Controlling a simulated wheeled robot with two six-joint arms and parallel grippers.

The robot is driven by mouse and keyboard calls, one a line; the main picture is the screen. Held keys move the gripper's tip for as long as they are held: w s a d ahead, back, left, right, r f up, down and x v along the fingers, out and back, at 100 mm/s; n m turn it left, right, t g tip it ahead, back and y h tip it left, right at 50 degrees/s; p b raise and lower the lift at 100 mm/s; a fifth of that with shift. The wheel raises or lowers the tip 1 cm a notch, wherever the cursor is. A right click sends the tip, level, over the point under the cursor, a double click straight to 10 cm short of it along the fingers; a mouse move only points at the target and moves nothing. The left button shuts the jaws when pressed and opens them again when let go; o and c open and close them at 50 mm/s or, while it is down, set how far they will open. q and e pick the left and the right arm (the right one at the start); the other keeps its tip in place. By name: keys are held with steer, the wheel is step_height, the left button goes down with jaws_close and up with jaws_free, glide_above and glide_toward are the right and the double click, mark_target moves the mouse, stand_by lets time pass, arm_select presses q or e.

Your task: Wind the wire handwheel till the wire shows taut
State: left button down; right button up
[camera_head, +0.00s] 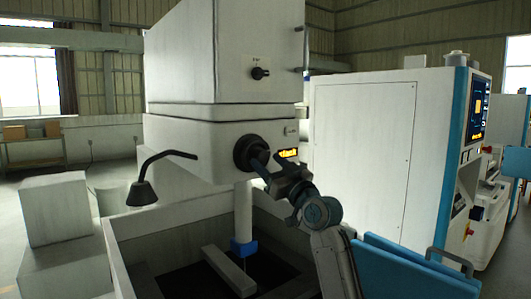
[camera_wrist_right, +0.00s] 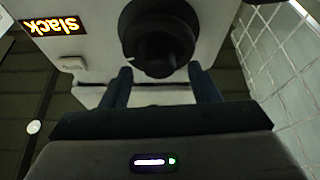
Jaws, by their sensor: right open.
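The black round wire handwheel (camera_head: 248,153) is on the front of the white machine head. It also shows at the top of the right wrist view (camera_wrist_right: 160,40), with a small pale mark on its face. A small lit display (camera_head: 288,153) beside it reads "slack" in the right wrist view (camera_wrist_right: 55,27), where it appears upside down. My right gripper (camera_head: 264,172) is in front of the wheel's lower right in the head view. Its two fingers (camera_wrist_right: 164,85) are apart with nothing between them, near the wheel's lower edge. My left gripper is not in view.
A smaller black knob (camera_head: 260,73) is on the upper housing. A dark lamp (camera_head: 142,192) on a bent arm sticks out left. Below is an open tank (camera_head: 118,252) with a pale bar (camera_head: 229,270). A white cabinet (camera_head: 365,150) stands at right.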

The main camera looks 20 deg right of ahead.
steer(key=shift+x, duration=1.05)
steer(key=c, duration=1)
steer(key=shift+o, duration=0.2)
steer(key=m+h+p, duration=0.1)
steer(key=m+p, duration=0.1)
steer(key=m+h+p, duration=0.1)
steer(key=m+p, duration=0.2)
steer(key=m+h+p, duration=0.2)
steer(key=p, duration=0.1)
steer(key=shift+s+a+r+m+t, duration=0.1)
steer(key=shift+r+m+t, duration=0.2)
steer(key=shift+m, duration=0.1)
steer(key=shift+f+m+h+p, duration=0.25)
steer(key=shift+m+h+p, duration=0.7)
steer(key=shift+m, duration=0.55)
steer(key=o, duration=1)
steer(key=shift+c, duration=0.2)
